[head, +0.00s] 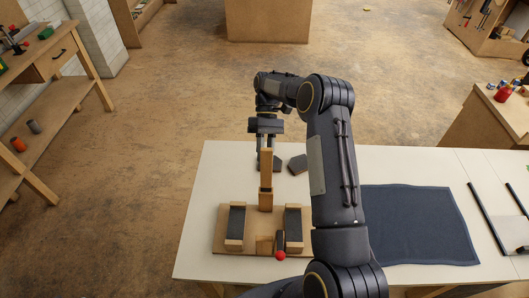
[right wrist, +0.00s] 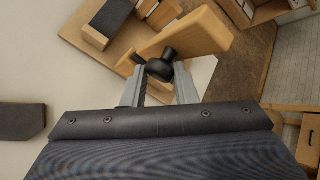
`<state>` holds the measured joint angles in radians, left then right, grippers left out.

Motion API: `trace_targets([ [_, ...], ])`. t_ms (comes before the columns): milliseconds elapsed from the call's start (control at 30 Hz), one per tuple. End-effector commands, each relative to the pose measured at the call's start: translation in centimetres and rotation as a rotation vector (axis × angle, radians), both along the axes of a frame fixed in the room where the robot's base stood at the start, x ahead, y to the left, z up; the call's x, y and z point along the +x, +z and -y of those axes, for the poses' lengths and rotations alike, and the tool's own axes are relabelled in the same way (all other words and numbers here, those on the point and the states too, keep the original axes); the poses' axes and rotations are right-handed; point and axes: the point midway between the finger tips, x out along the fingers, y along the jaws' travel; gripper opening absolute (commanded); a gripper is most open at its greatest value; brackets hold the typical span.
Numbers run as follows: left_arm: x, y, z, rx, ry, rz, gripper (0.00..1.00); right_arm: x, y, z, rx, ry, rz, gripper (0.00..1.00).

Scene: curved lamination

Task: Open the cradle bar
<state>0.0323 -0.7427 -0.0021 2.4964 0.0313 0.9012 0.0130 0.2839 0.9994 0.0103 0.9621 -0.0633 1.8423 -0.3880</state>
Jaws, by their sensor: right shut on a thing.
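The cradle (head: 222,243) is a wooden base on the white table, with dark-padded blocks at its left and right. The wooden cradle bar (head: 266,199) stands up from the back middle of the base, its upper end at my right gripper (head: 266,146). In the right wrist view, the bar (right wrist: 205,38) runs slantwise, and a black knob (right wrist: 160,69) on it sits between the fingers of my right gripper (right wrist: 162,80), which is shut on the knob. The exact tilt of the bar is hard to tell. My left gripper is not in view.
A red ball-ended lever (head: 281,256) is at the front of the cradle. Dark blocks (head: 297,164) lie behind it on the table (head: 215,170). A dark blue cloth (head: 415,225) lies to the right, beyond my right arm. The table's left edge is clear.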

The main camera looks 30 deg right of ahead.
Motion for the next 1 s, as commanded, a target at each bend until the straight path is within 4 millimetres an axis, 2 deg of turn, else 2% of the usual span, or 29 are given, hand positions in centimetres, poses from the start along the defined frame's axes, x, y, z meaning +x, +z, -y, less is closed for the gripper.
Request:
trace_targets([
  [33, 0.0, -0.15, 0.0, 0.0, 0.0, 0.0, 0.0, -0.6, -1.01, 0.48, -0.011, 0.001, -0.027, 0.0],
  [333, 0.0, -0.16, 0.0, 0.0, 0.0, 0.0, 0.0, -0.55, -1.05, 0.48, -0.012, 0.0, -0.026, 0.0],
  [367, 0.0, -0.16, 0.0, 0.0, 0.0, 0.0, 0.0, -0.55, -1.06, 0.49, -0.012, 0.0, -0.026, 0.27],
  [533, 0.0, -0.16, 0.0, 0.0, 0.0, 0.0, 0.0, -0.54, -1.01, 0.38, -0.01, 0.001, -0.026, 0.49],
  [1000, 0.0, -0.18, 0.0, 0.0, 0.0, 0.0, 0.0, -0.36, -0.6, 0.07, -0.004, 0.003, -0.019, 0.49],
])
